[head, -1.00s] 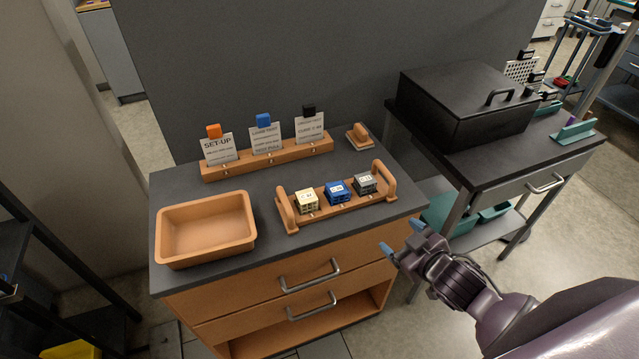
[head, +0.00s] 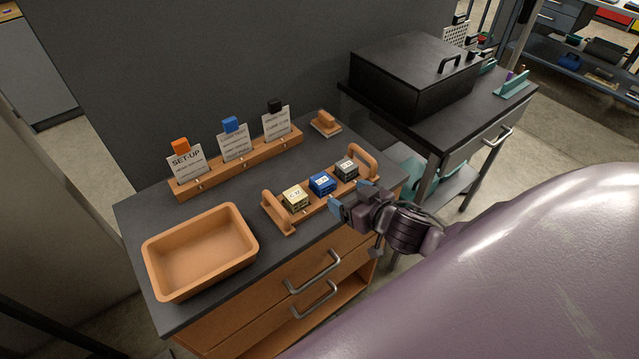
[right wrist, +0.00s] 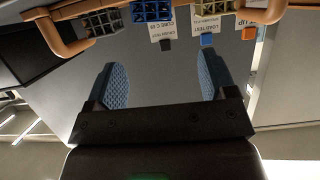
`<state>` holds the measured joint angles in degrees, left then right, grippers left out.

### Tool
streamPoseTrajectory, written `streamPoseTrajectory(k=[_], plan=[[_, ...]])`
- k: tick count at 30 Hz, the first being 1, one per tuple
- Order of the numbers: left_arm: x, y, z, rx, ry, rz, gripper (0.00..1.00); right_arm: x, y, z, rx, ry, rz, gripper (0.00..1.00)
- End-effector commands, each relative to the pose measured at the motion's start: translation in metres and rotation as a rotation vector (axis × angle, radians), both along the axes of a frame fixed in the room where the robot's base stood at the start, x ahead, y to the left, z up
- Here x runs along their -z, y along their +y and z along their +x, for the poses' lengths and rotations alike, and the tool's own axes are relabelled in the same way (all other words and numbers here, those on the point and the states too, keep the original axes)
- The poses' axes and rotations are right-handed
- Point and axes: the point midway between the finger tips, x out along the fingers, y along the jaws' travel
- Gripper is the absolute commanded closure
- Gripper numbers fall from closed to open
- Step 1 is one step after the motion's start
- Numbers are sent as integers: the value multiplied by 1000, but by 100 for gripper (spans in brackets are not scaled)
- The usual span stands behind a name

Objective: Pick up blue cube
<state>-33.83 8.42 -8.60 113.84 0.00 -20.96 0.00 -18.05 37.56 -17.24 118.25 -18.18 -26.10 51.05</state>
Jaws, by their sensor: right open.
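The blue cube (head: 322,184) sits in the middle of a wooden carrier (head: 283,222) with two end handles, between a cream cube (head: 295,198) and a grey cube (head: 346,169). In the right wrist view the blue cube (right wrist: 152,11) shows at the top edge, with its lattice side visible. My right gripper (head: 350,202) is open and empty, just in front of the carrier's near side and to the right of the blue cube. In the wrist view its two blue-padded fingers (right wrist: 161,84) stand wide apart with nothing between them. My left gripper is out of view.
An empty orange tray (head: 200,250) stands on the left of the dark counter. Behind the carrier is a wooden rack (head: 237,163) of cards with orange, blue and black clips. A small wooden block (head: 326,122) lies at the back. A black box (head: 415,75) stands on the right bench.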

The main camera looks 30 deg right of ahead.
Motion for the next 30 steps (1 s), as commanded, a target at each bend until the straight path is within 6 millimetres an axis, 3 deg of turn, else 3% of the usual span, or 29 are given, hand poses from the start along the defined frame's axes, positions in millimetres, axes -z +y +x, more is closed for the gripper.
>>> streamPoseTrajectory(k=[9,17,24,30], plan=[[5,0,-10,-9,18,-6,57,13,3,40,-2,-2,-1,22],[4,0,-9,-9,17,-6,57,18,3,53,-1,-1,-3,22],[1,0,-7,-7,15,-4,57,27,0,82,-3,-3,-4,22],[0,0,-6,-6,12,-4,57,33,1,95,-1,-1,-2,22]])
